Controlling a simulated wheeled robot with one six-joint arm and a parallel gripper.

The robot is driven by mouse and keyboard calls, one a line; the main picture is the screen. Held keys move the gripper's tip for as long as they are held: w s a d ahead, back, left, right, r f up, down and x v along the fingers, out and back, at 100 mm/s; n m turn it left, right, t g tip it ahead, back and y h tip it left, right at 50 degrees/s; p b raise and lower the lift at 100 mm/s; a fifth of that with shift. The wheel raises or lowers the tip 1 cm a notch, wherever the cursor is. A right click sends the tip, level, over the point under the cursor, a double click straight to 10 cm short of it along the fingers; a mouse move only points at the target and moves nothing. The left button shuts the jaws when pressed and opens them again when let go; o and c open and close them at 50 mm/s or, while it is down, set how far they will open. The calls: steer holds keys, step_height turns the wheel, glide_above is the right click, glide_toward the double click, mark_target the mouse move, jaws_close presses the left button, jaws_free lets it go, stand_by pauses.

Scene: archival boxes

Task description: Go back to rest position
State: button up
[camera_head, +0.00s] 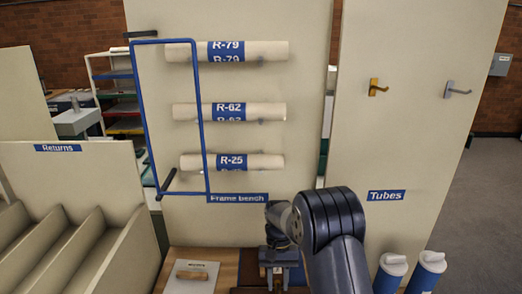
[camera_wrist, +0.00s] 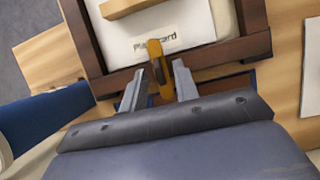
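My gripper (camera_wrist: 160,68) points down at the front edge of a dark brown wooden frame (camera_wrist: 235,52). Its two grey fingers stand apart. A brass-coloured piece (camera_wrist: 155,52) at the frame's edge shows between them, with a gap visible on its right. In the head view, my gripper (camera_head: 283,272) is low in the middle over the bench, and its fingertips are hard to make out. A white panel (camera_wrist: 180,28) with partly legible print lies inside the frame, with a wooden bar (camera_wrist: 128,6) across it.
Two blue tubes with white caps (camera_head: 428,268) stand right of my arm; a blue tube (camera_wrist: 45,118) is close on the left in the wrist view. A back panel with labelled rolls (camera_head: 235,112) and a blue wire frame (camera_head: 146,115) rises behind. The Returns rack (camera_head: 75,160) stands left.

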steer(key=shift+d+m, duration=0.1)
steer(key=shift+m, duration=0.2)
steer(key=shift+r, duration=0.1)
